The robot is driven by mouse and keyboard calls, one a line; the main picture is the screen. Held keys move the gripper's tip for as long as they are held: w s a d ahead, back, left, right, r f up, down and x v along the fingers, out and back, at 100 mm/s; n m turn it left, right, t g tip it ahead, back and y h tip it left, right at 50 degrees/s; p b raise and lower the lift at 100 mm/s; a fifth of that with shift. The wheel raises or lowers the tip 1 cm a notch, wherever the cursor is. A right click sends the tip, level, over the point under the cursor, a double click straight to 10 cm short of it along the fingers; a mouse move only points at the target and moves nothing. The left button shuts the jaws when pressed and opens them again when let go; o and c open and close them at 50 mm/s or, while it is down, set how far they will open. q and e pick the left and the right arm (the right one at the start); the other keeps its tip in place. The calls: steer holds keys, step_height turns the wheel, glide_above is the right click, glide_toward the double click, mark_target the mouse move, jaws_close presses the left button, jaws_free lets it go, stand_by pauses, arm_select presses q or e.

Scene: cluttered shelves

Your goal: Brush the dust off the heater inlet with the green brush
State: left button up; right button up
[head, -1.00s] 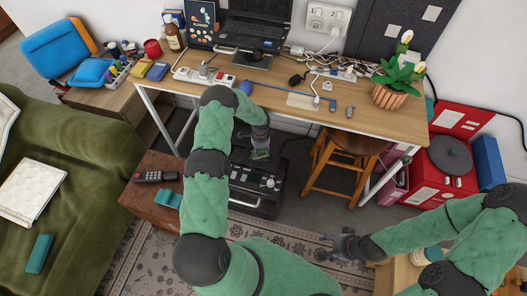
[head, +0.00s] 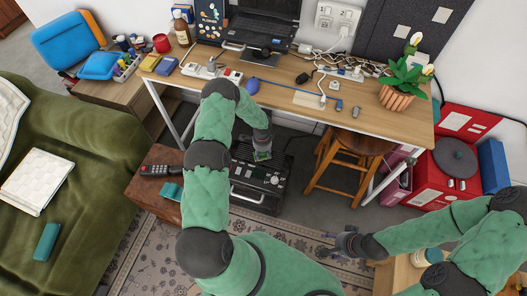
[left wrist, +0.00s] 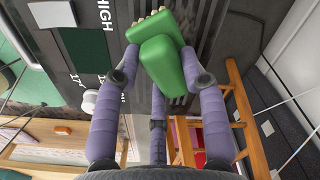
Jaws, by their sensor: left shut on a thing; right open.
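The heater (head: 250,194) is a dark box with a control panel and a handle, on the floor under the desk. In the left wrist view its panel (left wrist: 60,15) shows a knob and the word HIGH. Dark slats (left wrist: 205,18), perhaps the inlet, lie beside the panel. My left gripper (head: 262,149) is shut on the green brush (head: 262,156), over the slatted part at the back of the heater. The brush (left wrist: 165,55) sits between the purple fingers; I cannot tell whether its pale bristles touch the slats. My right gripper (head: 342,243) is open and empty.
The desk (head: 300,105) overhangs the heater, with cables and a laptop on it. A wooden stool (head: 345,160) stands right of the heater. A brown side table (head: 150,187) with a remote stands left. The patterned rug in front is mostly clear.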

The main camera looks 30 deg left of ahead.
arm_select(q)
steer(key=shift+s+a+f, duration=0.15)
steer(key=shift+s+a, duration=0.05)
steer(key=shift+a, duration=0.55)
steer(key=shift+w+a+b, duration=0.15)
steer(key=shift+w+b, duration=0.55)
steer(key=shift+w, duration=0.15)
steer(key=shift+w+a, duration=0.25)
steer(key=shift+w, duration=0.75)
steer(key=shift+w+r, duration=0.1)
steer(key=shift+r, duration=0.2)
steer(key=shift+a, duration=0.1)
